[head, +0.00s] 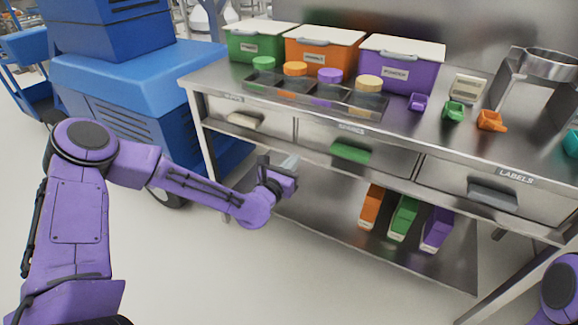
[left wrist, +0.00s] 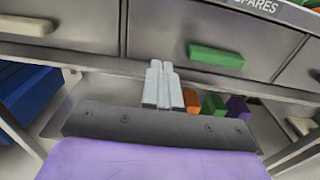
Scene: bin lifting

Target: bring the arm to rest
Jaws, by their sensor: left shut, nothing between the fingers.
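My left arm is purple and comes in from the left in the head view. Its gripper (head: 288,166) is in front of the workbench (head: 330,128), below the drawer row and above the level of the lower shelf (head: 300,208). In the left wrist view the two pale fingers of the left gripper (left wrist: 163,82) lie together, shut and empty, pointing at the drawer fronts. A bit of my right arm shows at the lower right edge of the head view; its gripper is out of view.
Green (head: 256,47), orange (head: 322,52) and purple (head: 400,68) lidded bins stand on the bench, with jars and scoops in front. Drawers with handles (head: 350,152) run below. Coloured boxes (head: 404,220) sit on the lower shelf. A blue machine (head: 140,85) stands left; the floor in front is clear.

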